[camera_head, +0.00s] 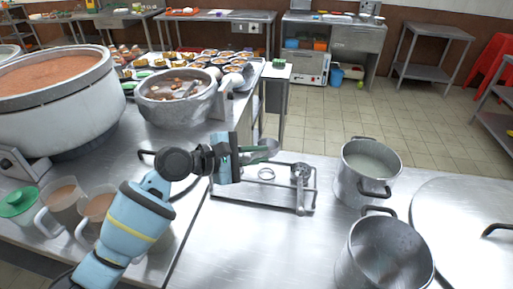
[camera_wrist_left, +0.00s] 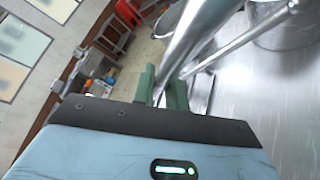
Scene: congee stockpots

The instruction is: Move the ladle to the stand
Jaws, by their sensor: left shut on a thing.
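My left gripper (camera_head: 258,152) comes in from the left and is over the back left part of the stand. It is shut on the metal ladle (camera_head: 270,146), whose rounded end shows just beyond the green fingers in the head view. In the left wrist view a shiny metal shaft of the ladle (camera_wrist_left: 186,38) runs up from between the fingers (camera_wrist_left: 161,88). The stand (camera_head: 278,207) is a low metal tray with a wire frame on the steel table. My gripper hides part of it. My right gripper is not in view.
Another utensil (camera_head: 301,188) rests on the stand's right side. A pot of pale liquid (camera_head: 346,190) and an open pot (camera_head: 352,262) stand to the right. A big pot (camera_head: 88,108), a stew pot (camera_head: 172,112) and jugs (camera_head: 55,214) are left. Table is clear in front of the stand.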

